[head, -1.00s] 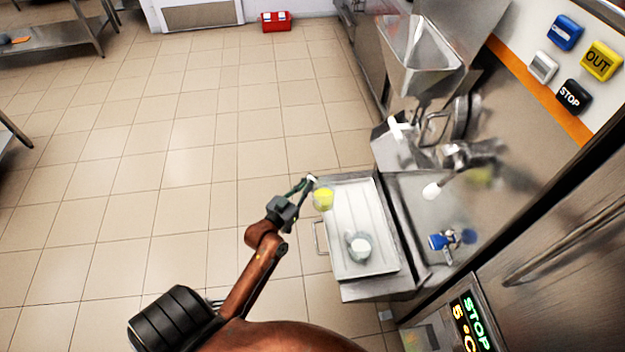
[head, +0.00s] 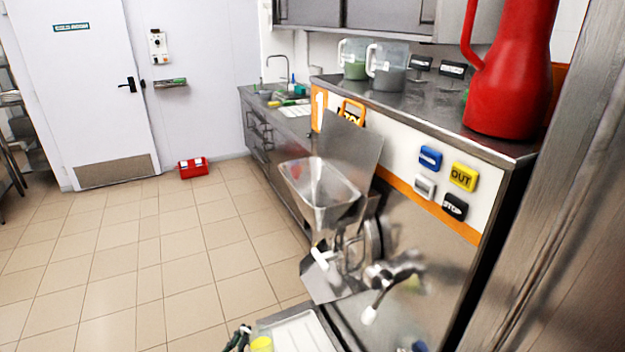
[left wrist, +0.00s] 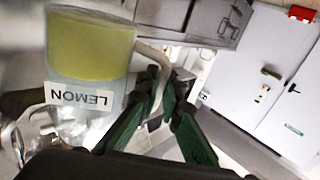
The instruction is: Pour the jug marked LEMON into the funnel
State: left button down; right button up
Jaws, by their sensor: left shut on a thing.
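The jug marked LEMON (left wrist: 92,45) holds yellow liquid and fills the upper left of the left wrist view, its label upside down there. My left gripper (left wrist: 163,92) has its green fingers shut on the jug's handle (left wrist: 150,52). In the head view the left gripper (head: 240,336) is at the bottom edge, with only the yellow top of the jug (head: 262,344) showing beside it. The funnel (head: 320,190) is the steel hopper on the machine, above and right of the jug, and apart from it. My right gripper is not in view.
Two jugs, one green (head: 353,62) and one grey (head: 388,70), and a red pitcher (head: 512,75) stand on top. Open floor (head: 190,260) lies left; a red box (head: 193,168) is farther back.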

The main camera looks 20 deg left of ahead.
pick_arm(q)
jog(key=shift+r, duration=0.2)
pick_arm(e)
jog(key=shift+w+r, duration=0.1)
pick_arm(q)
jog(key=w+a+r+n+y+p, duration=0.1)
jog(key=w+r+p, duration=0.2)
jog(key=r+p, duration=1)
jog(key=w+a+r+n+y+p, duration=0.1)
jog(key=w+r+p, duration=0.3)
jog(key=r+p, duration=0.9)
jog(key=w+a+r+n+g+y+p, duration=0.1)
jog(key=w+a+r+y+p, duration=0.1)
jog(key=r+p, duration=1.1)
jog(key=shift+w+r+y, duration=0.3)
jog(key=shift+w+r, duration=0.4)
jog(key=shift+r, duration=4.25)
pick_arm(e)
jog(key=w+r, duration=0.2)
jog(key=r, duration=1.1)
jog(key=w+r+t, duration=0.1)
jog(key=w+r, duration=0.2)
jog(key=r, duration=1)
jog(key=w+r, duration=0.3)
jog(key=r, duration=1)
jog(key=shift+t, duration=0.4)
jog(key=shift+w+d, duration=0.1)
